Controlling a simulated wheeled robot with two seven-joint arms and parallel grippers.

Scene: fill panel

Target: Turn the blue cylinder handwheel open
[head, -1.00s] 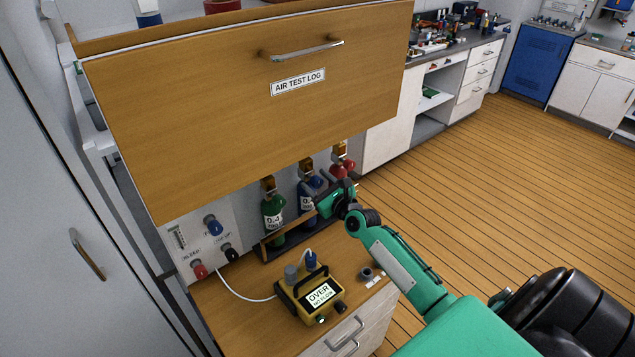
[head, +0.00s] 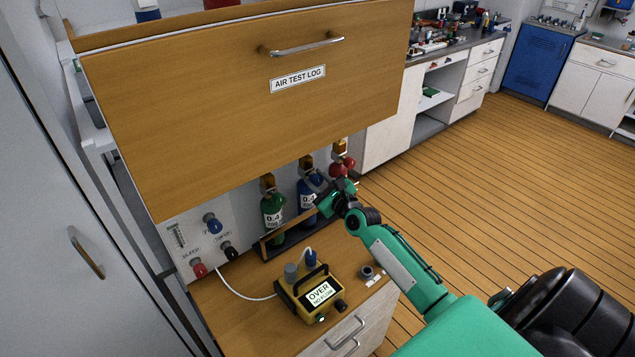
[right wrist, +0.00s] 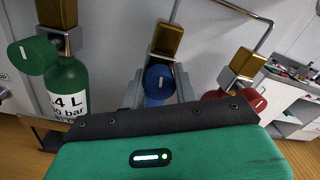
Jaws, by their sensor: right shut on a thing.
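The blue cylinder (head: 306,190) stands between the green cylinder (head: 272,212) and the red one, in a rack under the cabinet. Its blue handwheel (right wrist: 158,85) shows in the right wrist view, below a brass block, with a light mark on its face. My right gripper (head: 319,183) reaches it from the front right. Its grey fingers lie on both sides of the handwheel, and it is shut on it. In the head view the gripper hides most of the handwheel. My left gripper is not in view.
The green handwheel (right wrist: 34,57) and the red handwheel (right wrist: 243,100) flank the blue one. The cabinet labelled AIR TEST LOG (head: 250,100) overhangs the cylinders. A yellow meter reading OVER (head: 312,293) sits on the bench in front. Open floor lies to the right.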

